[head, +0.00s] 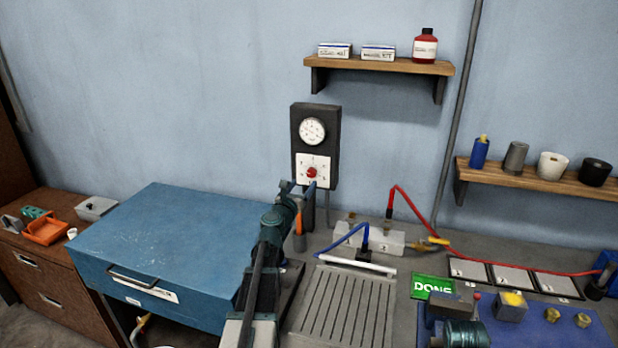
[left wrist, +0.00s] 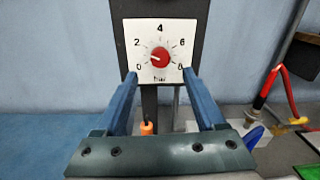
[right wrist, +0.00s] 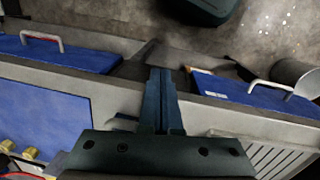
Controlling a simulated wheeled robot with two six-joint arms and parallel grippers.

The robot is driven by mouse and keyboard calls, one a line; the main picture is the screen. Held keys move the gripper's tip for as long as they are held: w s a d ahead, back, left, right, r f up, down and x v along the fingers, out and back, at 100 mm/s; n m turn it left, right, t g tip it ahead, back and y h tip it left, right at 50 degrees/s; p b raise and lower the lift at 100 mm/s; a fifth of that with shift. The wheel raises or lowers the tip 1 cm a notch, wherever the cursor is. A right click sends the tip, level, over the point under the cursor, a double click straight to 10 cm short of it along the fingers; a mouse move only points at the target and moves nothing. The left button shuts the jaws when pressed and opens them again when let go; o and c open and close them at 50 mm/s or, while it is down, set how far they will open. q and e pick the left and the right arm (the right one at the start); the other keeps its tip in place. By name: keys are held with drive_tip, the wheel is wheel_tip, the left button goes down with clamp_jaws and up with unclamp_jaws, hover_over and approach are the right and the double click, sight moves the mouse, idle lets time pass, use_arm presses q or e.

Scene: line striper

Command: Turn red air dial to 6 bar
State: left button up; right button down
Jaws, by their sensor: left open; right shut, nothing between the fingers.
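The red air dial (head: 312,172) is a round red knob on a white scale plate, low on a dark wall panel below a round gauge (head: 312,131). In the left wrist view the red knob (left wrist: 160,57) sits amid the numbers 0, 2, 4, 6 and 8. A small pale mark on it seems to point left, toward the low numbers. My left gripper (head: 298,187) is open just below and in front of the dial; its fingertips (left wrist: 160,76) lie either side of the plate's lower part, apart from the knob. My right gripper (right wrist: 160,75) is shut and empty, away from the panel.
A blue case (head: 165,255) stands left of my left arm. A grooved grey plate (head: 345,308), blue and red hoses and a green DONE sign (head: 432,288) lie to the right. A wooden shelf (head: 380,64) hangs above right of the panel.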

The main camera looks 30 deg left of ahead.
sight(311, 174)
use_arm(q)
drive_tip(key=x, duration=0.7)
clamp_jaws()
